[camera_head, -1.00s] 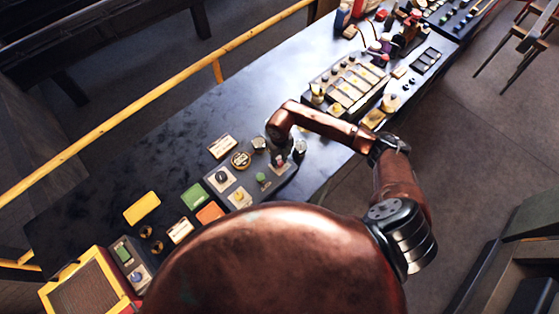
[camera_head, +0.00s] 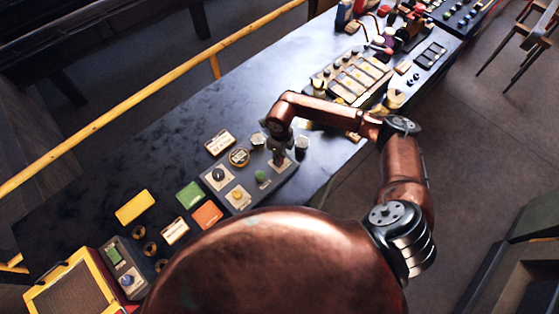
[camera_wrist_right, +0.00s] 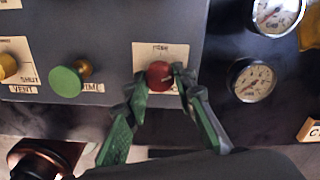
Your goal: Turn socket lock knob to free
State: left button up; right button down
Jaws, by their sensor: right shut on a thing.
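My right gripper (camera_wrist_right: 160,84) is shut on a red knob (camera_wrist_right: 160,74) on the grey control panel (camera_wrist_right: 110,50), with one green-padded finger on each side. The label above this knob is too blurred to read surely. In the head view my right gripper (camera_head: 279,157) reaches down onto the right end of the panel (camera_head: 221,188) and hides the red knob. A green round knob (camera_wrist_right: 66,81) and a yellow knob (camera_wrist_right: 8,66) sit left of it in the wrist view. I cannot tell which knob is labelled socket lock. My left gripper is out of view.
Two round gauges (camera_wrist_right: 253,80) (camera_wrist_right: 278,12) stand right of the panel in the wrist view. On the bench lie a green block (camera_head: 190,194), an orange block (camera_head: 207,215) and a yellow block (camera_head: 135,207). The dark bench top (camera_head: 150,145) behind them is clear.

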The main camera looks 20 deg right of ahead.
jog(key=n+b, duration=0.8)
jog(key=shift+f, duration=0.2)
jog(key=shift+r+n+b, duration=0.2)
jog(key=shift+n+b, duration=1.85)
jog(key=shift+n, duration=0.25)
jog(key=c, duration=1.6)
grip_release()
jog(key=shift+r, duration=0.1)
jog(key=shift+w+r, duration=0.1)
jog(key=shift+r, duration=0.1)
notch_tip(320, 180, up, 12)
jog(key=shift+f, duration=0.25)
